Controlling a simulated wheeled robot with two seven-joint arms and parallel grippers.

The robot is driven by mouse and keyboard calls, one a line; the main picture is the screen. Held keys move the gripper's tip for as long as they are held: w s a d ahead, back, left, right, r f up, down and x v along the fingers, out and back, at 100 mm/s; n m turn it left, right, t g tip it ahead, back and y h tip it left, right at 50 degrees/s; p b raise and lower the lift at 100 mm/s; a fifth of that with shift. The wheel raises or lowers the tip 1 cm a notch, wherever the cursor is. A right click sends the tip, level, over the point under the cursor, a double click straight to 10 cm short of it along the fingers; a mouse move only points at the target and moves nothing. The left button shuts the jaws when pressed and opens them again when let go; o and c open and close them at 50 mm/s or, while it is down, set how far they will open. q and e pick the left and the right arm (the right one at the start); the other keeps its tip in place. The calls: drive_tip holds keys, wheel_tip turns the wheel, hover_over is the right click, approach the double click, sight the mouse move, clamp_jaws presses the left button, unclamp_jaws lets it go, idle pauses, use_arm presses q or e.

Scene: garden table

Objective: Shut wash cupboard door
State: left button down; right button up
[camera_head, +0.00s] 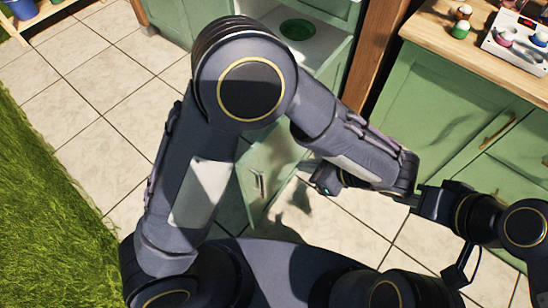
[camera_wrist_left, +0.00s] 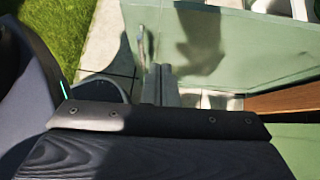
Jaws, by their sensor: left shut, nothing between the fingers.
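A green cupboard door (camera_head: 270,160) stands open below the open cupboard (camera_head: 335,48), partly hidden by my left arm. A metal handle (camera_head: 258,184) is on the door. My left gripper (camera_head: 303,166) is shut and empty, just right of the door in the head view. In the left wrist view, my left fingers (camera_wrist_left: 161,86) point at the green door panel (camera_wrist_left: 250,45), with the handle (camera_wrist_left: 142,48) near them; I cannot tell whether they touch the panel. My right gripper (camera_head: 410,197) is beside my left wrist, its fingertips partly hidden.
A green plate (camera_head: 298,29) lies on the cupboard's white shelf. A wooden post (camera_head: 378,50) separates it from green cabinets (camera_head: 440,110) on the right. Tiled floor (camera_head: 100,100) is clear at left, beside grass (camera_head: 40,210).

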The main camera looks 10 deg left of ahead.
use_arm(q)
drive_tip(key=b, duration=0.1)
approach(258, 155)
wheel_tip(258, 155, down, 4)
drive_tip(key=a, duration=0.1)
drive_tip(key=w+a, duration=0.1)
drive_tip(key=a, duration=0.1)
drive_tip(key=shift+w+a, duration=0.1)
drive_tip(key=shift+w, duration=0.05)
drive_tip(key=shift+w+a, duration=0.2)
drive_tip(key=shift+a, duration=0.25)
